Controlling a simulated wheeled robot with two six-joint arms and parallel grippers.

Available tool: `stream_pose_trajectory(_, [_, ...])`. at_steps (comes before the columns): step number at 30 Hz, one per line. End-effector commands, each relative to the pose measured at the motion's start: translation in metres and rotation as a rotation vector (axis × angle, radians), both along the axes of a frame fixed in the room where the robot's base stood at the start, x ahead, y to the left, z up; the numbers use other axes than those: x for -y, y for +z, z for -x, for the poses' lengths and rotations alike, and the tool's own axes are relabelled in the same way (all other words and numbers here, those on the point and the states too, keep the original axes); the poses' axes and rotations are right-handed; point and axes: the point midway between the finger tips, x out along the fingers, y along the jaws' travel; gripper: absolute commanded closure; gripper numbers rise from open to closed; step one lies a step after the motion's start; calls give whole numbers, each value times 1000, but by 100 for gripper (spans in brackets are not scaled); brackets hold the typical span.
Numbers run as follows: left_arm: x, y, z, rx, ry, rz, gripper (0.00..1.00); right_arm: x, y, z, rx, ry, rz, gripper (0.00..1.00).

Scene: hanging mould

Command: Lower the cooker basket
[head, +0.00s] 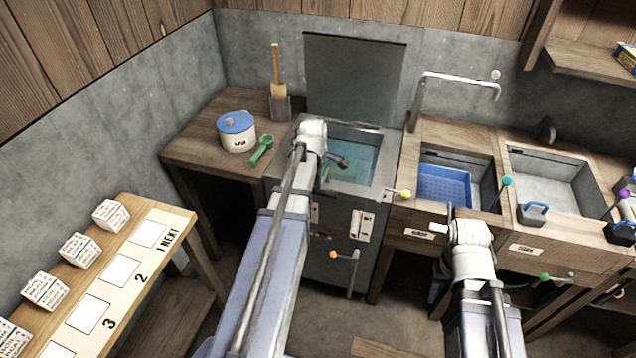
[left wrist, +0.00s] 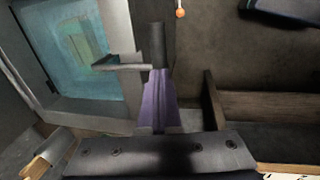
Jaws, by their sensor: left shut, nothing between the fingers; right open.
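The grey cooker (head: 294,145) stands in the middle of the head view, with a square well of teal water (head: 358,160) in its top. The water also shows in the left wrist view (left wrist: 60,50), with a paler square shape in it; I cannot tell if this is the basket. A yellow-knobbed lever (head: 404,194) is at the cooker's right front corner. An orange-knobbed lever (head: 334,254) is low on its front. My left gripper (head: 341,161) is shut and empty, over the well in the head view. My right gripper (head: 449,212) is open, in front of the sink counter.
A blue basket (head: 444,184) sits in the sink right of the cooker. A teal-knobbed lever (head: 506,182) rises beside it. A blue-lidded pot (head: 237,131) and green scoop (head: 262,150) are on the left counter. A table with several labelled blocks (head: 111,216) is at lower left.

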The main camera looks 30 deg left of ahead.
Motion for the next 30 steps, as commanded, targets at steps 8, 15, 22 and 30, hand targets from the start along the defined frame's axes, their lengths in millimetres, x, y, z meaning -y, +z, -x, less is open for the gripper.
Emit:
stream_pose_trajectory(8, [0,-56,0,0,0,0,100,0,-56,0,0,0,0,50])
stream_pose_trajectory(15, [0,-62,0,-1,0,1,100,0,-62,0,0,0,0,50])
stream_pose_trajectory(22, [1,-62,0,-3,0,3,100,0,-62,0,0,0,0,50])
stream_pose_trajectory(30, [0,-57,2,-3,-1,3,100,0,-57,0,0,0,0,50])
